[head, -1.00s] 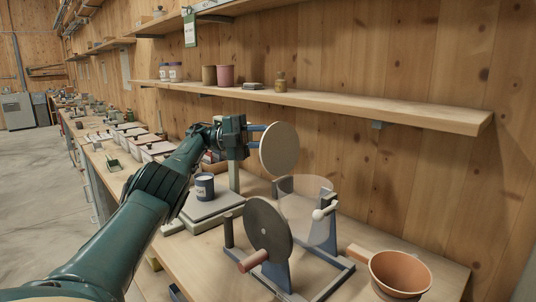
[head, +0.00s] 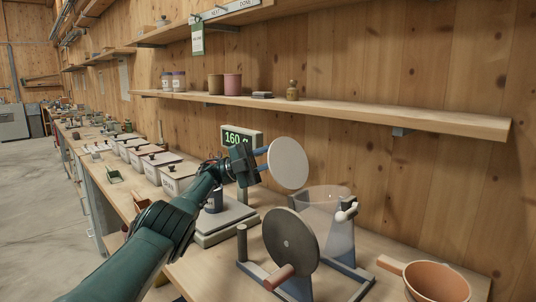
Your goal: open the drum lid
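The mixer drum (head: 338,240) is a clear cylinder on a blue-grey stand, and its top looks uncovered. A grey disc (head: 291,242) with a reddish crank handle (head: 279,277) stands in front of it, and a white knob (head: 347,211) sits at its right rim. My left gripper (head: 264,160) is up and left of the drum, its two blue fingers at the near edge of a round white disc (head: 289,164), which looks like the lid. The disc is held tilted, clear of the drum. The exact finger contact is partly hidden. My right gripper is out of view.
A scale (head: 222,226) with a display reading 160 g (head: 237,137) stands left of the drum, with a cup (head: 213,202) on it partly behind my arm. A terracotta scoop (head: 437,282) lies at the right. A wall shelf (head: 330,107) runs above the drum.

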